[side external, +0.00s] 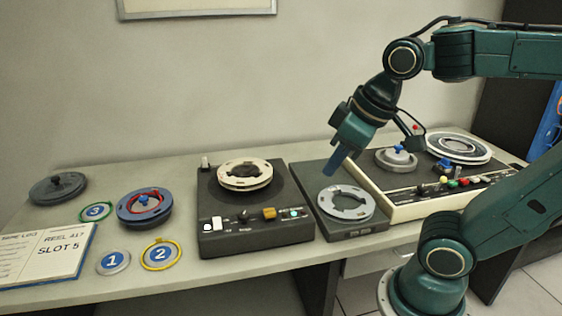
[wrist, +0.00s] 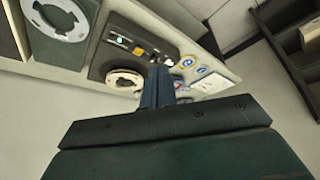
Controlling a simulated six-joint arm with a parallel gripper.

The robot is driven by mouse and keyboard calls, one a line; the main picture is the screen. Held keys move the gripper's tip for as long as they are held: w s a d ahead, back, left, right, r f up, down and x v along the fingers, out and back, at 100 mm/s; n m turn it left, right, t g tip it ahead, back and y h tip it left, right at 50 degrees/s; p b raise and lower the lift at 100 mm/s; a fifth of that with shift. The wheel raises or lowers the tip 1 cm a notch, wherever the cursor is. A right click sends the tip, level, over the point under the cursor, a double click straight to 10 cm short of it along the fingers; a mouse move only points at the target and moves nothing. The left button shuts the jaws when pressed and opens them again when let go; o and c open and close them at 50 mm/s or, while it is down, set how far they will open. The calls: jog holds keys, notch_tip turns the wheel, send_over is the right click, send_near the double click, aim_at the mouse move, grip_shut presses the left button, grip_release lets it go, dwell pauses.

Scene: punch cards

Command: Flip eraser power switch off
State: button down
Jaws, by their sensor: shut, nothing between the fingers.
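No readable label in view names the eraser. A dark box (side external: 290,236) carries a cream reel (side external: 246,174) on top. Its sloping front has a white switch (side external: 216,223), an orange-brown switch (side external: 269,213) and a small lit cyan spot (side external: 294,212). The switch positions are too small to tell. The box also shows in the wrist view (wrist: 160,40). My gripper (side external: 331,170) is shut and empty, in the air above and right of the box, over the flat dark unit (side external: 350,234) with a grey reel (side external: 346,203). Its shut fingers show in the wrist view (wrist: 158,88).
A cream-edged tape deck (side external: 400,212) stands at the right with reels and coloured buttons. Several numbered discs, a blue reel (side external: 145,205), a dark reel (side external: 58,188) and an open log book (side external: 45,255) lie at the left.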

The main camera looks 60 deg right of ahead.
jog(key=shift+s+f+m+t, duration=0.15)
jog(key=shift+s+f+m, duration=0.15)
jog(key=shift+s, duration=0.45)
jog(key=shift+s+f+m+t, duration=0.2)
jog(key=shift+s+f, duration=0.2)
jog(key=shift+s, duration=0.35)
jog(key=c, duration=1.5)
grip_release()
jog(key=shift+w, duration=0.1)
jog(key=shift+o, duration=1.1)
jog(key=shift+w+r, duration=0.15)
jog(key=shift+w, duration=0.05)
jog(key=w+r+m+g, duration=0.2)
jog(key=w+m+g, duration=0.15)
jog(key=w, duration=1.15)
jog(key=w+f+m+g, duration=0.1)
jog(key=w+f+m, duration=0.1)
jog(key=w+f, duration=0.3)
jog(key=w+a+f+m+g, duration=0.1)
jog(key=w+f+m, duration=0.2)
jog(key=w+f, duration=0.3)
jog(key=w, duration=0.5)
jog(key=shift+w+a+f, duration=0.15)
jog(key=shift+w+a, duration=0.1)
jog(key=shift+w, duration=0.05)
jog(key=shift+m, duration=0.25)
